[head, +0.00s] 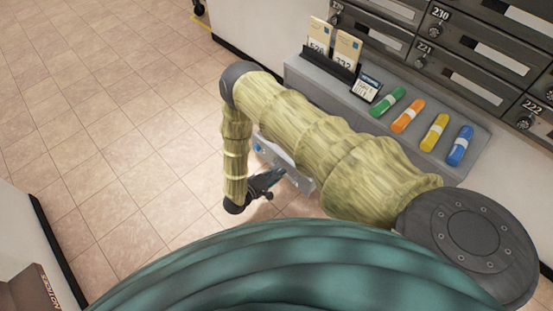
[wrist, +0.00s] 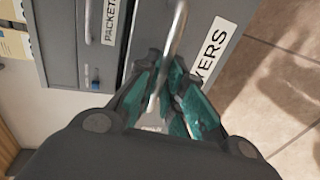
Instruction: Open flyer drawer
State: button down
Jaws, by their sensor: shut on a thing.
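In the wrist view the flyer drawer's grey front (wrist: 205,18) carries a white label, partly covered, on which "YERS" can be read. Its metal bar handle (wrist: 174,45) runs down between the teal fingers of my gripper (wrist: 163,88). My gripper is shut on the handle. In the head view my gripper (head: 268,181) is low beside a pale grey panel (head: 297,178) that my arm partly covers. I cannot tell how far the drawer stands out.
A packets drawer (wrist: 99,58) with its own handle is beside the flyer drawer. A grey counter (head: 312,77) holds cards and several coloured rolls (head: 408,116) below mailboxes (head: 455,65). Tiled floor (head: 120,110) lies clear to the left.

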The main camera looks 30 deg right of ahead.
jog(key=c, duration=1.5)
grip_release()
jog(key=shift+a, duration=0.2)
jog(key=v, duration=1.1)
jog(key=shift+s+a, duration=0.15)
jog(key=shift+a, duration=0.2)
